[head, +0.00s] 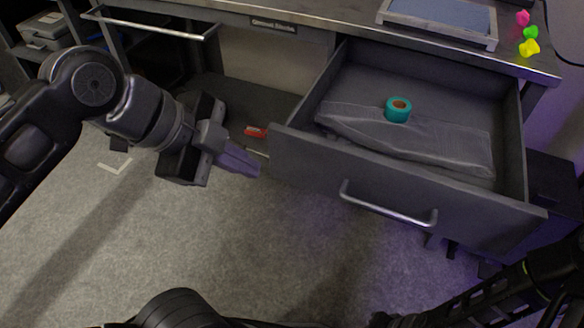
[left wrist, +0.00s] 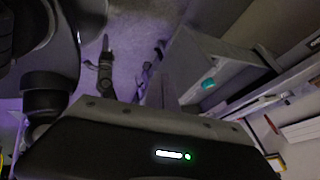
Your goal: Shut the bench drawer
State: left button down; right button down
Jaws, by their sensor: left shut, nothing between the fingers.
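The bench drawer (head: 330,176) is pulled well out from under the bench, and its inside shows. A metal bar handle (head: 388,207) is on its front panel. A teal roll (head: 398,109) and a grey folded cloth or bag (head: 420,140) lie inside. My left gripper (head: 255,168) is shut and empty, just left of the drawer front's left end; I cannot tell whether it touches. In the left wrist view the drawer (left wrist: 190,66) shows with the teal roll (left wrist: 208,84) in it. My right arm shows at the lower right of the head view, but its fingers cannot be made out.
The bench top (head: 350,28) holds a tray with a blue-grey surface (head: 440,14) and small pink, green and yellow pieces (head: 529,47). A metal rail (head: 150,28) sticks out at the left. A red item (head: 255,131) lies below the bench. The carpet (head: 250,250) before the drawer is clear.

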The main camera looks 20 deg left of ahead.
pick_arm(q)
jog(key=shift+s+a+r, duration=0.15)
jog(key=shift+a, duration=0.1)
jog(key=b, duration=0.2)
send_near(304, 174)
notch_tip(304, 174, down, 4)
jog(key=s+d, duration=0.2)
jog(key=w, duration=0.3)
jog(key=shift+w, duration=0.1)
jog(key=shift+w+a, duration=0.1)
jog(key=shift+w, duration=0.35)
